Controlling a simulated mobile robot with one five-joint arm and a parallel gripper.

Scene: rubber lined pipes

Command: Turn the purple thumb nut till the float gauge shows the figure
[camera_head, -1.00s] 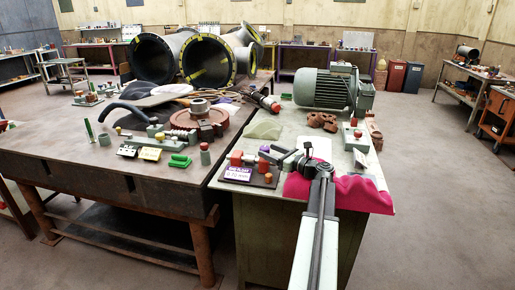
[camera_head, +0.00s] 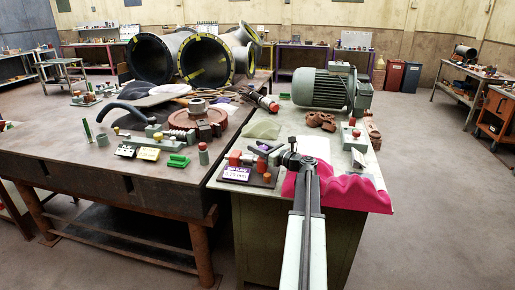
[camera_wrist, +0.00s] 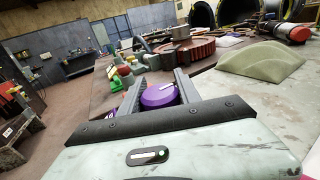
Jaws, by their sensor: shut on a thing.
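The purple thumb nut (camera_wrist: 158,96) shows in the wrist view as a round purple knob with a pale line on its top. My gripper (camera_wrist: 160,88) has one finger on each side of it and is shut on it. In the head view my gripper (camera_head: 264,150) reaches left over the small fixture at the front of the right bench, and the nut is mostly hidden there. A purple card (camera_head: 236,173) with white lettering stands at the fixture's front; its figure is too small to read surely. I cannot make out the float gauge's reading.
A crumpled pink cloth (camera_head: 345,190) lies at the bench's front right, beside my arm. A green motor (camera_head: 325,88) stands behind. A grey-green lump (camera_wrist: 262,60) lies right of my gripper in the wrist view.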

